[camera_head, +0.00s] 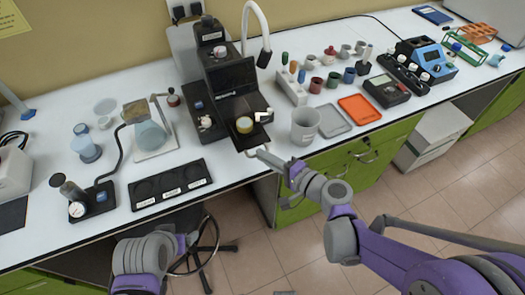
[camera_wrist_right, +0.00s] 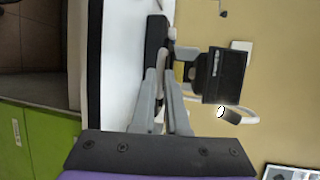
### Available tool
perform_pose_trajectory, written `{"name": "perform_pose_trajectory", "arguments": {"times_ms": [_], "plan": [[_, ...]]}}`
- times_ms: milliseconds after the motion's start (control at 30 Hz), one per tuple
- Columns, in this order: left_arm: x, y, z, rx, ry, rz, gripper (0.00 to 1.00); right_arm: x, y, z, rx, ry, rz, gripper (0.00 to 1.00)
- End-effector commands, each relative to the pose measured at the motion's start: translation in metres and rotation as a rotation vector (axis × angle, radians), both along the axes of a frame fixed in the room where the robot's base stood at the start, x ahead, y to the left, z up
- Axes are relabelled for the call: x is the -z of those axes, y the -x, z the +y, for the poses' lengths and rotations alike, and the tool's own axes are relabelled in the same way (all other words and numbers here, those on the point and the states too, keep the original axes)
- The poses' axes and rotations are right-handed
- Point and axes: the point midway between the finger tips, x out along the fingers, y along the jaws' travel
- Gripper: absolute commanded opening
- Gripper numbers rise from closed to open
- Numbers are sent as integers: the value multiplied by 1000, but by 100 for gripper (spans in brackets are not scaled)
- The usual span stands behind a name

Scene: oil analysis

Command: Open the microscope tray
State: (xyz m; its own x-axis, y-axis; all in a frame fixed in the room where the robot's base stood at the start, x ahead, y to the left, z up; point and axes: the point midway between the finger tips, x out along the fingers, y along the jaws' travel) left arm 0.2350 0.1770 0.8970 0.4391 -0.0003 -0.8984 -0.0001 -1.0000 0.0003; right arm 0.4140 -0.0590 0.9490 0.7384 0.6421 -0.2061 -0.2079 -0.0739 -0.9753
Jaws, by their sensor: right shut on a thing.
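The black microscope (camera_head: 228,75) stands at the back of the white bench; it also shows sideways in the wrist view (camera_wrist_right: 228,72). My right gripper (camera_head: 262,151) is at the tray's front edge, shut on the tray.
A clear beaker (camera_head: 305,126) stands close to the right of the tray. A grey tray (camera_head: 333,121) and an orange tray (camera_head: 359,109) lie beyond it. A black holder (camera_head: 171,185) lies to the left.

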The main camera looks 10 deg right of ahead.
Motion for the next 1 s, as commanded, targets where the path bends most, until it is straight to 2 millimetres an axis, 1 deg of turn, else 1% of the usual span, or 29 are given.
{"name": "perform_pose_trajectory", "arguments": {"times_ms": [100,133,200,300,567,667,767,1000], "plan": [[0,0,0,0,0,0,77,0,-1,0,1,-1,0,0],[0,0,0,0,0,0,77,0,-1,0,2,-1,0,14],[0,0,0,0,0,0,77,0,-1,0,1,-1,0,26],[0,0,0,0,0,0,77,0,-1,0,1,-1,1,42],[0,0,0,0,0,0,77,0,-1,0,0,0,0,42],[0,0,0,0,0,0,77,-1,2,-3,1,0,0,42],[-1,0,0,0,0,0,77,-4,11,-12,4,0,0,42],[-4,-1,0,0,0,-2,77,-14,47,-44,8,1,0,42]]}}
